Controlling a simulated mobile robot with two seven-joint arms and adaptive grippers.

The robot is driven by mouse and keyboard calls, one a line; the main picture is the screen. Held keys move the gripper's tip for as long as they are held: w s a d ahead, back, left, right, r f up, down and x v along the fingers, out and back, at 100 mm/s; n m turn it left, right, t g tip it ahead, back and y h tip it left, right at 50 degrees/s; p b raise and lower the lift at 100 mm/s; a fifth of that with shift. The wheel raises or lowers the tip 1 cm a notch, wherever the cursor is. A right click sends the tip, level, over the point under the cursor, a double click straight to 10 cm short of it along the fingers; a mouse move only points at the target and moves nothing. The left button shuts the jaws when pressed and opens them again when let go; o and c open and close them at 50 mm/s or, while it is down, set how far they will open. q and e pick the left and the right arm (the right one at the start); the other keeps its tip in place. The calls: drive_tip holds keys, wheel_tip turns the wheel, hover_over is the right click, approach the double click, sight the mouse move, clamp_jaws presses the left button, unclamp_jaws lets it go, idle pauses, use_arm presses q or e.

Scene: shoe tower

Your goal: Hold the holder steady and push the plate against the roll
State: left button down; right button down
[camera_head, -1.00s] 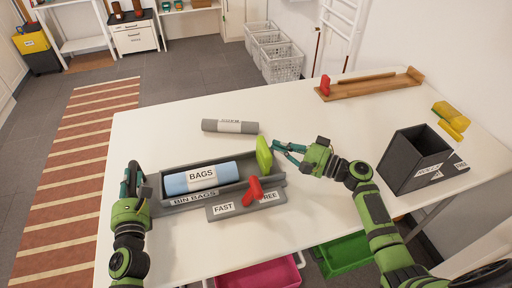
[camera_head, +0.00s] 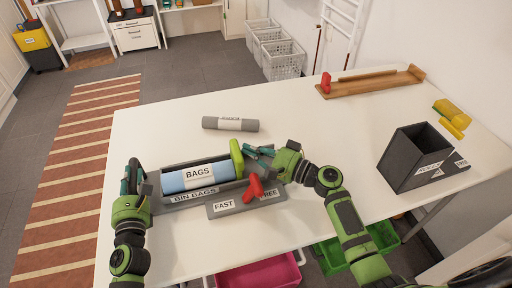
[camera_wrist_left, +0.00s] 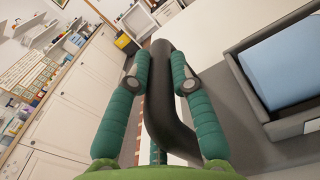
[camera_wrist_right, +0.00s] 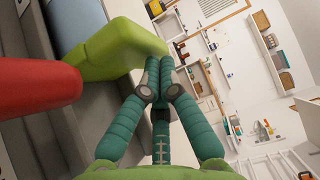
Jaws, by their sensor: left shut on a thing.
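The grey holder (camera_head: 196,196), labelled BIN BAGS, lies on the white table with the blue BAGS roll (camera_head: 186,182) in its trough. The lime-green plate (camera_head: 237,158) stands at the roll's right end and appears to touch it. My left gripper (camera_head: 131,177) is shut on the dark curved handle (camera_wrist_left: 163,100) at the holder's left end. My right gripper (camera_head: 250,150) is shut, its fingertips against the plate's right side; the right wrist view shows the plate (camera_wrist_right: 118,48) beside the closed fingertips.
A grey roll (camera_head: 230,124) lies behind the holder. A dark open box (camera_head: 412,160), yellow items (camera_head: 450,117) and a wooden rack (camera_head: 372,84) sit on the right side. The table's middle back is clear.

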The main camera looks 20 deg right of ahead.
use_arm(q)
drive_tip(key=shift+s+d+f, duration=0.15)
drive_tip(key=shift+d+f, duration=0.05)
drive_tip(key=shift+f, duration=0.3)
use_arm(e)
drive_tip(key=shift+s+a, duration=0.15)
drive_tip(key=v, duration=1)
drive_tip(key=shift+r, duration=0.1)
use_arm(q)
drive_tip(key=c, duration=1.5)
unclamp_jaws()
drive_tip(key=shift+r, duration=0.25)
drive_tip(key=o, duration=0.5)
drive_tip(key=shift+w, duration=0.25)
use_arm(e)
drive_tip(key=shift+d, duration=0.2)
